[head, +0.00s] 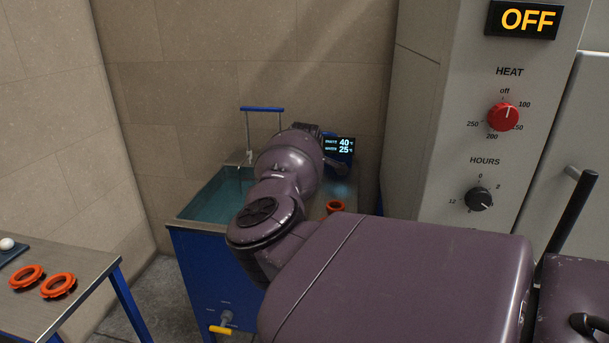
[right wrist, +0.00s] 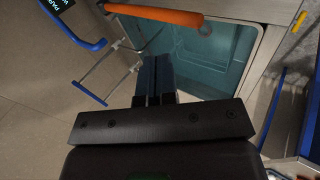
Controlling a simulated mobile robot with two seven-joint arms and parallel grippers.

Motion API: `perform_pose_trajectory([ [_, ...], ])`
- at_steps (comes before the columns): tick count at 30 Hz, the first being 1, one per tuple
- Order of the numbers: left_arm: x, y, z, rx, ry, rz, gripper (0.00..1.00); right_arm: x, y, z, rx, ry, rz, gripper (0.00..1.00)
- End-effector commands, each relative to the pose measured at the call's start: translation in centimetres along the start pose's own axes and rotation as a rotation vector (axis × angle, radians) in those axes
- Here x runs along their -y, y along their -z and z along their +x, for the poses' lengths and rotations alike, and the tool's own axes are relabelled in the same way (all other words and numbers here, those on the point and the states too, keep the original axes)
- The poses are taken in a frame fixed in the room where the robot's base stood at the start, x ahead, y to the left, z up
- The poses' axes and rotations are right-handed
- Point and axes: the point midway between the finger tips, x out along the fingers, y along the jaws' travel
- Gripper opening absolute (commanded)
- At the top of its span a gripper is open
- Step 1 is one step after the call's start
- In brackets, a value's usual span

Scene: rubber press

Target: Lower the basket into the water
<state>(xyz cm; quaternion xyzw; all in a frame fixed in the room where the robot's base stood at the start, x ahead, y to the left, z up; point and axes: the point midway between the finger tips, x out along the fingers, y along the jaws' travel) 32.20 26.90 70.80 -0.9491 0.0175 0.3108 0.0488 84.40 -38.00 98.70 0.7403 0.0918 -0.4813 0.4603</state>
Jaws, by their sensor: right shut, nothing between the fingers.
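The blue water tank (head: 215,265) has a metal rim and teal water (head: 212,205); the water also shows in the right wrist view (right wrist: 215,60). A blue bar on two thin metal rods (head: 262,108) stands at the tank's far side; it shows at left in the right wrist view (right wrist: 75,80). An orange bar (right wrist: 150,14) crosses above the tank in that view; whether it belongs to the basket I cannot tell. The basket body is not clearly visible. My right gripper (right wrist: 153,62) is shut and empty, apart from the orange bar. My arm hides it in the head view.
A display (head: 338,145) stands behind the tank. An orange ring (head: 336,206) lies right of the water. Two orange rings (head: 27,277) (head: 58,285) lie on a side table (head: 85,262) at left. A grey press cabinet (head: 450,125) with dials stands at right.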

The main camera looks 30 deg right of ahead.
Motion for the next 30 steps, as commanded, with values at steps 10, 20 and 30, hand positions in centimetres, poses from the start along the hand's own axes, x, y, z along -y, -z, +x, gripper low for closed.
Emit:
perform_pose_trajectory([
  [10, 1.7, -0.3, -1.3, -0.008, 0.003, 0.000, 0.00, 0.5, 0.0, -3.1, -0.001, -0.004, 0.001, 0.00],
  [20, 1.6, -0.2, -1.3, -0.010, 0.003, 0.001, 0.00, 0.5, 0.0, -2.9, -0.001, -0.002, 0.000, 0.00],
  [30, 1.7, -0.3, -1.6, -0.012, 0.003, 0.000, 0.00, 0.9, 0.0, -3.0, -0.001, 0.000, 0.000, 0.00],
])
